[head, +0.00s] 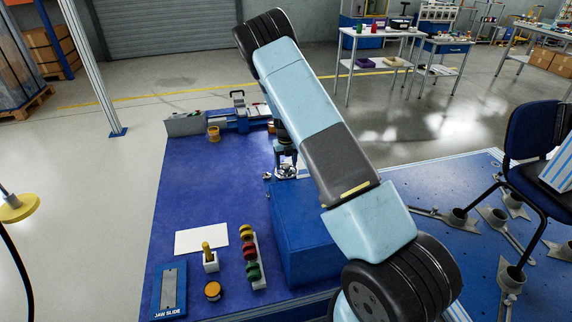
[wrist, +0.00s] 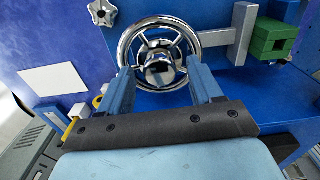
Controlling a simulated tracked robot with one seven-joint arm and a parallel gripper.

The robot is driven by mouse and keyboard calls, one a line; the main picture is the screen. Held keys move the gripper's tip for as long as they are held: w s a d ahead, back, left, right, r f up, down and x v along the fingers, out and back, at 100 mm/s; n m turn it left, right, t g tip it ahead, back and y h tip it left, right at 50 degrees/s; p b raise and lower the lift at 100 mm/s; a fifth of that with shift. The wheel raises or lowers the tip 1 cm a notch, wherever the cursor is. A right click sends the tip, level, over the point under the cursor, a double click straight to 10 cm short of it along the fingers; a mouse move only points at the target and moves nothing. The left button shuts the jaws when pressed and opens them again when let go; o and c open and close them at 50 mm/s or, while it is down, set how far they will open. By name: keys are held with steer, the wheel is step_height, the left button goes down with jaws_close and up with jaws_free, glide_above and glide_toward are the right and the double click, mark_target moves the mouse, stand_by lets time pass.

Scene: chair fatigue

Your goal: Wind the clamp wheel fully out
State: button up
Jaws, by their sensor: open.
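The clamp wheel is a shiny chrome handwheel (wrist: 160,22) with spokes and a round hub (wrist: 160,68). It lies just ahead of my gripper in the wrist view. My gripper (wrist: 168,78) is open, with one blue finger on each side of the hub, over the lower part of the rim. I cannot tell whether the fingers touch the wheel. In the head view the wheel (head: 286,171) shows small beside the blue block, and my arm hides much of the area around it.
A blue block (head: 305,235) stands on the blue bench (head: 180,215). A grey star knob (wrist: 102,12) and a green block (wrist: 272,38) flank the wheel. A white sheet (head: 202,241), a row of coloured knobs (head: 248,250) and a jaw slide plate (head: 169,290) lie at the front left.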

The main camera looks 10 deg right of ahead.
steer(key=shift+f, duration=0.4)
steer(key=c, duration=1.1)
